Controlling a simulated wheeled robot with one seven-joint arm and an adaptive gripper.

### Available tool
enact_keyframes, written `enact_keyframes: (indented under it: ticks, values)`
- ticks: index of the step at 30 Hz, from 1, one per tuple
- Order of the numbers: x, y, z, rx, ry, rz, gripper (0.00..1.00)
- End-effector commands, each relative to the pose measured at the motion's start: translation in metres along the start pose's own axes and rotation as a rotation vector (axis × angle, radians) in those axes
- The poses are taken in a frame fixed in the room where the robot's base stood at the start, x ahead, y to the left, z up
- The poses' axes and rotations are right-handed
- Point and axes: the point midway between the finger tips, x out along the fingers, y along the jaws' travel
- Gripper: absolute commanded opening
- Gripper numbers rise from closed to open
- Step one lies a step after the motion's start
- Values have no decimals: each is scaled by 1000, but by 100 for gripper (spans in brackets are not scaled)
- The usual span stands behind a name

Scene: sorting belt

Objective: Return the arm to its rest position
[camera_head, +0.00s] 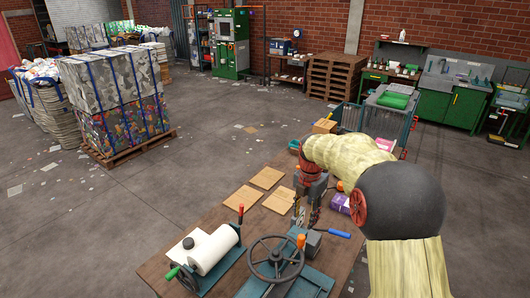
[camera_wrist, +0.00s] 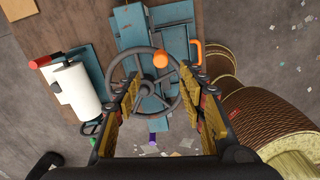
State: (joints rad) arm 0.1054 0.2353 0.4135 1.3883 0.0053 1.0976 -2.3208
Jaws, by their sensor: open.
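My gripper (camera_head: 305,212) hangs fingers-down over the wooden workbench (camera_head: 203,219), above the back of the teal machine. In the wrist view my gripper (camera_wrist: 160,108) is open, its two yellow-padded fingers wide apart with nothing held between them. Below it is a dark handwheel (camera_wrist: 171,96) with an orange knob, mounted on the teal machine (camera_wrist: 132,28). The handwheel (camera_head: 275,259) also shows at the bench's front in the head view. My arm is bent, reaching in from the right and hiding part of the bench's right side.
A white roller device (camera_head: 213,249) stands left of the handwheel. Flat cardboard pieces (camera_head: 267,178) and a blue-handled tool (camera_head: 339,233) lie on the bench. A purple item (camera_head: 340,203) is beside my arm. Open floor (camera_head: 215,120) lies left; a bale stack (camera_head: 115,98) stands beyond.

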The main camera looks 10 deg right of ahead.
Motion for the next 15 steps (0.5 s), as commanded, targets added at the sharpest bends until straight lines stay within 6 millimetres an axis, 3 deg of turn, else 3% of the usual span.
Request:
enact_keyframes:
  ticks: [5,8,12,15]
  values:
    - [0,1,1,156,-3,4,41]
    - [4,0,1,358,-4,6,41]
    - [24,-16,-15,690,11,-27,41]
    - [25,-32,-29,927,9,-36,41]
